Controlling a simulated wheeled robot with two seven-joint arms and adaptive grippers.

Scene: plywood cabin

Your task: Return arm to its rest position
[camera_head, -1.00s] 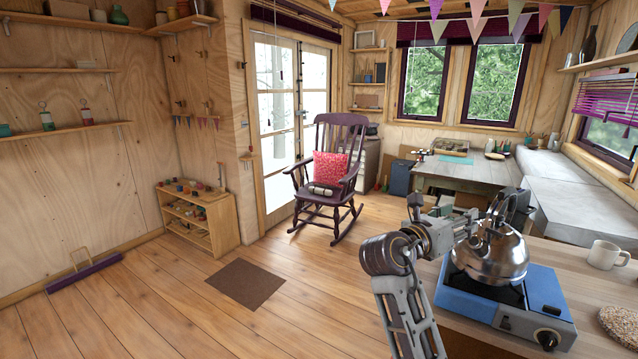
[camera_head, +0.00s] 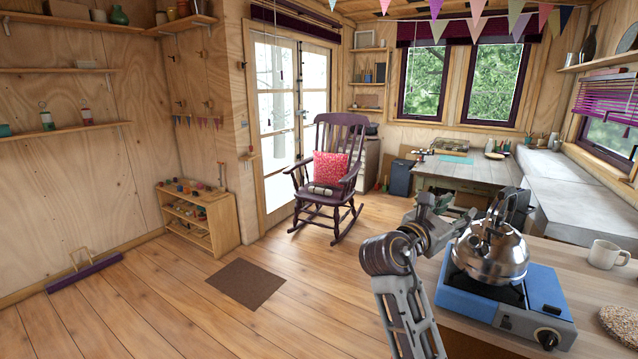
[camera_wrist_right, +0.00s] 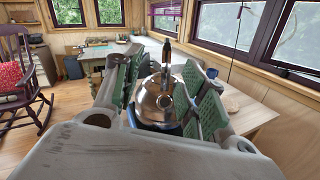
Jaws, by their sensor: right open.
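A shiny steel kettle (camera_head: 490,252) with a dark handle (camera_head: 517,208) stands upright on a blue camping stove (camera_head: 522,308) on the right-hand counter. My right gripper (camera_head: 458,214) is just left of the kettle in the head view, with its arm rising from the bottom edge. In the right wrist view, the green-padded fingers of the right gripper (camera_wrist_right: 168,78) are spread apart. The kettle (camera_wrist_right: 158,104) shows in the gap beyond them; I cannot tell how far off it is. The gripper holds nothing that I can see. My left gripper is not in view.
The wooden counter (camera_head: 585,262) also bears a white mug (camera_head: 606,255) and a speckled round mat (camera_head: 622,322) to the right of the stove. A work table (camera_head: 450,172) stands behind. A rocking chair (camera_head: 333,180) is left of my arm; open floor lies left.

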